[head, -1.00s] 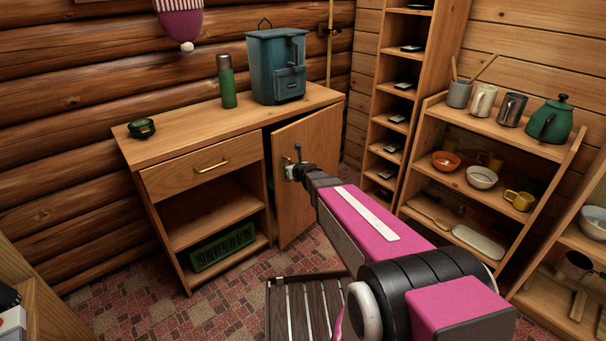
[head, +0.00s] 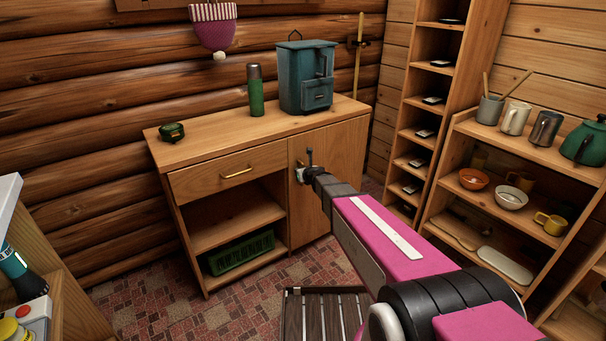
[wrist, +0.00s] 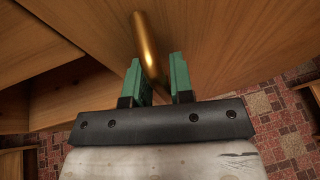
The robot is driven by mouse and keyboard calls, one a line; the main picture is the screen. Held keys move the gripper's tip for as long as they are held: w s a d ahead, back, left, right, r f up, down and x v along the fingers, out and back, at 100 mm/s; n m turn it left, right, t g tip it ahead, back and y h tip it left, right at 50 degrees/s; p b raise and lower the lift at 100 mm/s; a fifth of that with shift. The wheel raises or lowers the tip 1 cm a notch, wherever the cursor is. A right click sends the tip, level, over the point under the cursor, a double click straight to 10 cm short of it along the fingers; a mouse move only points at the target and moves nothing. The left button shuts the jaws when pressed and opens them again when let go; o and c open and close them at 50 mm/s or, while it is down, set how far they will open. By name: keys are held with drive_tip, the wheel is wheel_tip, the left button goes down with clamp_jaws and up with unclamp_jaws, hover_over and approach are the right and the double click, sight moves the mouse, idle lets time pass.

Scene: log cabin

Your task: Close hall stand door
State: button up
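The hall stand (head: 222,139) is a wooden cabinet against the log wall. Its door (head: 342,165) is at the right of the front and looks flush, or nearly so, with the drawer front beside it. My gripper (head: 306,174) is at the door's left edge, by the handle. In the wrist view the brass handle (wrist: 149,45) runs between the two green fingers of my gripper (wrist: 157,72). The fingers stand apart on either side of it, with a small gap on the right.
A green flask (head: 256,90), a teal box-like appliance (head: 300,80) and a small green object (head: 172,132) stand on top. A dark slatted bench (head: 325,315) is on the floor in front. Shelves with dishes (head: 480,160) stand at the right.

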drive_tip(key=v, duration=1.1)
idle(0.3)
drive_tip(key=s+d+f+n+g+h, duration=0.2)
drive_tip(key=s+d+n+g, duration=0.4)
drive_tip(key=s+n, duration=0.6)
drive_tip(key=s+d+f+n+g+h, duration=0.3)
drive_tip(key=s+d+n+g, duration=0.3)
drive_tip(key=s+n, duration=0.6)
drive_tip(key=d+f+n, duration=0.1)
drive_tip(key=d+n, duration=0.1)
drive_tip(key=n, duration=0.5)
drive_tip(key=shift+s+f+h, duration=0.2)
drive_tip(key=shift+f+h, duration=0.05)
drive_tip(key=shift+h, duration=0.05)
